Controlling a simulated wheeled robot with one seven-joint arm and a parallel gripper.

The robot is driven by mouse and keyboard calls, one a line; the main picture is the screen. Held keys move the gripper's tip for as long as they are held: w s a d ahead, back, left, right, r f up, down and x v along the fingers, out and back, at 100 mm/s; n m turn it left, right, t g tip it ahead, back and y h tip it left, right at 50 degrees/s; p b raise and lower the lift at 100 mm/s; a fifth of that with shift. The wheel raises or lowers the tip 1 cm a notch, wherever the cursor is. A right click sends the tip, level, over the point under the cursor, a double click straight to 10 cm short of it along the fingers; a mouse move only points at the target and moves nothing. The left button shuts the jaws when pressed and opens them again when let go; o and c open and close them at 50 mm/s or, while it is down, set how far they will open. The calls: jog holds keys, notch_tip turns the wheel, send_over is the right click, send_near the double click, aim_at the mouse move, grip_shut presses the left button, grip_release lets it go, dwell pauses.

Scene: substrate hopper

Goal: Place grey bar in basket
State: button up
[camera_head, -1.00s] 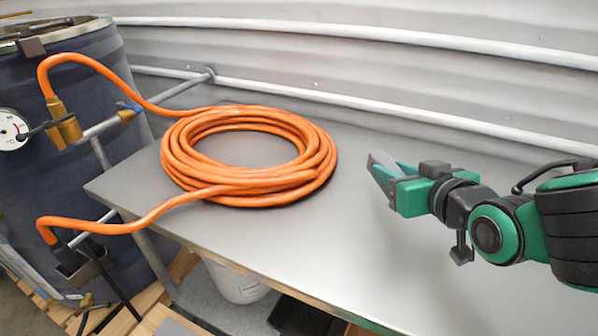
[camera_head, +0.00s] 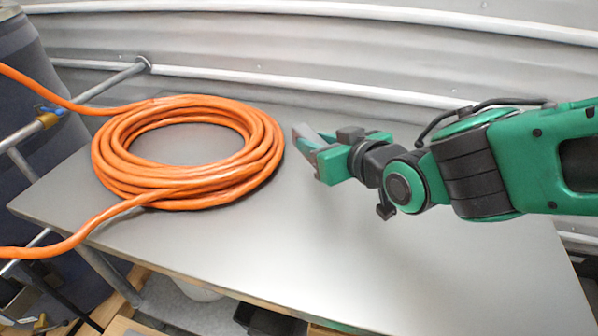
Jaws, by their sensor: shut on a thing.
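My gripper (camera_head: 312,152), with green and black parts, is over the table just right of the orange hose coil. It is shut on the grey bar (camera_head: 306,134), which shows as a short grey piece at the fingertips, pointing left. Most of the bar is hidden by the fingers. The bar appears held above the tabletop, though the height is hard to tell. No basket can be made out in this view.
A thick orange hose coil (camera_head: 257,165) lies on the grey metal table (camera_head: 330,260). Its ends run left towards a dark blue drum (camera_head: 25,110). A dark bin (camera_head: 268,321) shows beneath the table edge. A corrugated wall stands behind.

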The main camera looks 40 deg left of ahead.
notch_tip(320, 180, down, 9)
jog(key=shift+s+f, duration=0.1)
jog(key=shift+f, duration=0.1)
dwell(0.3)
jog(key=shift+f, duration=0.1)
jog(key=o, duration=1.1)
jog(key=shift+o, duration=0.2)
